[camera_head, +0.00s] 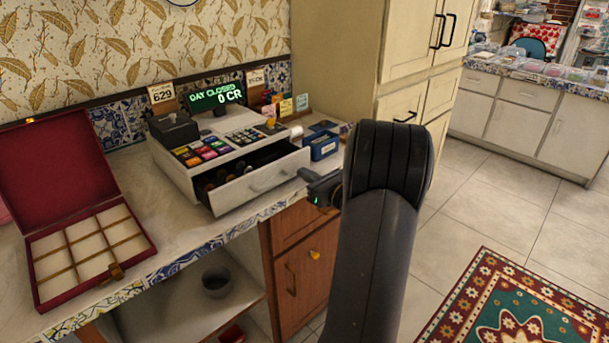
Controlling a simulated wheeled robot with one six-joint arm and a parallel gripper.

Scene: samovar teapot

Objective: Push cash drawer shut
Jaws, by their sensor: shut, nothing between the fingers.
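The cash register (221,146) stands on the counter against the tiled wall. Its green display reads "DAY CLOSED 0 CR". Its cash drawer (258,184) is pulled partway out, with a pale front panel and handle, and dark compartments show inside. My gripper (306,175) is to the right of the drawer front, its tip close to the panel's right end. I cannot tell whether it touches the drawer. The gripper is shut and holds nothing. My black arm hides part of the counter's right end and the floor behind.
An open red box (66,252) with several empty compartments sits at the counter's left. A blue box (322,145) stands right of the register. Below are an open shelf with a dark pot (216,281) and a wooden cupboard door (300,285). Tiled floor and a rug (520,310) lie right.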

